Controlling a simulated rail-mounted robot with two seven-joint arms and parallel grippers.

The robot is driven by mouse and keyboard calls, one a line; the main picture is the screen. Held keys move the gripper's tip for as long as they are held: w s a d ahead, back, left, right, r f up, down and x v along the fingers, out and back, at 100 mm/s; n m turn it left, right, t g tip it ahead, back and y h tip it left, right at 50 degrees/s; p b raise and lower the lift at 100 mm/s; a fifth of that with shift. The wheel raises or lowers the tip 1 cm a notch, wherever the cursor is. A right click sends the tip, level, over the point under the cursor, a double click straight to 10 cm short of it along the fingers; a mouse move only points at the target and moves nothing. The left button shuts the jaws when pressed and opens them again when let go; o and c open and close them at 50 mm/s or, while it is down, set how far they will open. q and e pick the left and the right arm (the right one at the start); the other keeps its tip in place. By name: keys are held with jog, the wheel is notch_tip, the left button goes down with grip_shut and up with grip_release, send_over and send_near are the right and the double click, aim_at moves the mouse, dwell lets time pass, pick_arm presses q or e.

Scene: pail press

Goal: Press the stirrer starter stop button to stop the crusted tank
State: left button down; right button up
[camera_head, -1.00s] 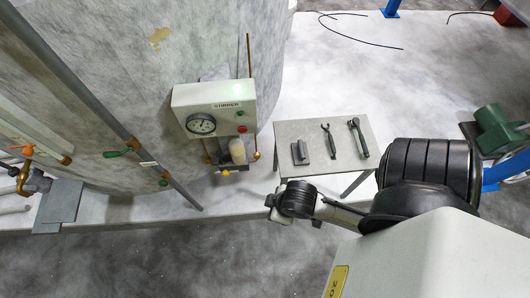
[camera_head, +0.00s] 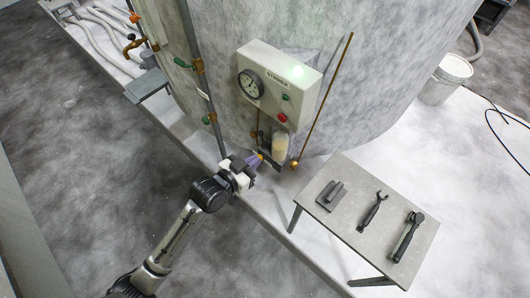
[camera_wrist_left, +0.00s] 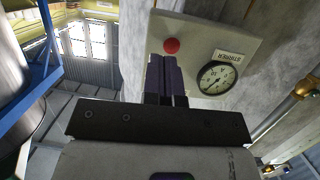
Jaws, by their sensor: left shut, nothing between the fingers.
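The stirrer starter is a pale box (camera_head: 268,75) labelled STIRRER, on the side of the big grey tank (camera_head: 380,60). Its front has a round gauge (camera_head: 250,84), a green button (camera_head: 285,97) and, below that, a red button (camera_head: 282,118). My left gripper (camera_head: 258,158) is shut and empty, below and left of the box in the head view. In the left wrist view its dark fingers (camera_wrist_left: 165,75) point toward the box, with the red button (camera_wrist_left: 172,46) just beyond their tips, apparently apart. My right gripper is out of view.
A grey table (camera_head: 345,215) with several tools stands to the right. A vertical pipe (camera_head: 205,95) runs left of the box. A white bucket (camera_head: 444,80) stands farther back.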

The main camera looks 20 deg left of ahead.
aim_at(280, 119)
pick_arm(q)
jog(key=w+t+b, duration=0.1)
jog(key=w, duration=0.2)
jog(key=w+r+t+b, duration=0.1)
jog(key=w+b, duration=0.1)
jog(key=w, duration=0.2)
jog(key=w+r+t+b, duration=0.1)
jog(key=w+b, duration=0.1)
jog(key=w, duration=0.2)
jog(key=shift+w+d+h, duration=0.15)
jog(key=shift+w+h, duration=0.1)
jog(key=shift+h, duration=0.05)
jog(key=shift+w+d+r, duration=0.15)
jog(key=shift+w+d, duration=0.05)
jog(key=shift+w, duration=0.4)
jog(key=shift+w+d, duration=0.15)
jog(key=shift+w, duration=0.2)
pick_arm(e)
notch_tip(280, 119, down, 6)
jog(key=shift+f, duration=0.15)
pick_arm(q)
jog(key=shift+w, duration=0.2)
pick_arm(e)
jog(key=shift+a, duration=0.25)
